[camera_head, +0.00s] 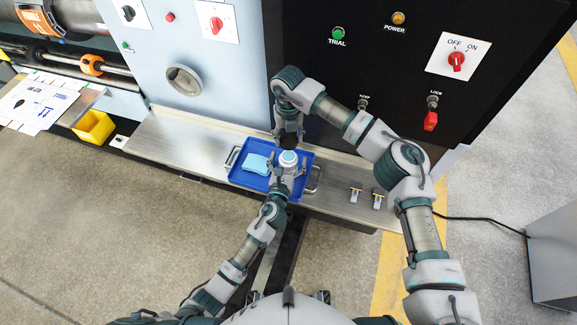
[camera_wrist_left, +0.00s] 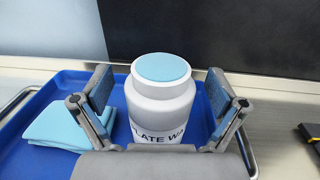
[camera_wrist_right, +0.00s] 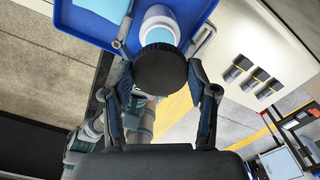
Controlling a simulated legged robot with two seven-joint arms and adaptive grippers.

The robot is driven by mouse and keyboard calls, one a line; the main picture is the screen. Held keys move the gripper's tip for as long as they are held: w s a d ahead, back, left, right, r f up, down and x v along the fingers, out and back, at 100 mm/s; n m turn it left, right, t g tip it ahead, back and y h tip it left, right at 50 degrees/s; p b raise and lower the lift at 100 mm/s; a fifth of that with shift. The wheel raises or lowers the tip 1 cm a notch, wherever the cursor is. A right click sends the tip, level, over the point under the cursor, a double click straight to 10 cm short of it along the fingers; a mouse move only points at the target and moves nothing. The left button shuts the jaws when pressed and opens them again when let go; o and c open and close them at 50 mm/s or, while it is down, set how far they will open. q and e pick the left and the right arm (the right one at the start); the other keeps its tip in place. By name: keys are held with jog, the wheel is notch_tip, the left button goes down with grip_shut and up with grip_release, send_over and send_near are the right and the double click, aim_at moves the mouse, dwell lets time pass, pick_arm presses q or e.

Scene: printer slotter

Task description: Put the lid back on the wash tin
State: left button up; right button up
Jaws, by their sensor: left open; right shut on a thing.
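The wash tin (camera_wrist_left: 160,105) is a white upright tin with "PLATE WA" readable on its label. It stands on the blue tray, and its round light-blue top shows uncovered. In the head view the tin (camera_head: 287,163) is between the fingers of my left gripper (camera_head: 288,170), which are open on both sides with gaps in the left wrist view (camera_wrist_left: 160,115). The black round lid (camera_wrist_right: 160,68) is held between the fingers of my right gripper (camera_wrist_right: 160,85). In the right wrist view it overlaps part of the tin's top; in the head view the right gripper (camera_head: 288,138) is just behind the tin.
A folded light-blue cloth (camera_head: 256,163) lies on the blue tray (camera_head: 247,178), left of the tin. The tray has metal handles and sits on a steel shelf (camera_head: 170,140). Small yellow-and-grey items (camera_head: 356,194) lie to the right. The black panel rises behind.

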aim_at(288, 155)
pick_arm(q)
jog(key=c, duration=1.8)
pick_arm(e)
jog(key=shift+f, duration=2.4)
jog(key=shift+f, duration=0.9)
pick_arm(q)
grip_shut()
pick_arm(e)
jog(key=shift+f, duration=0.6)
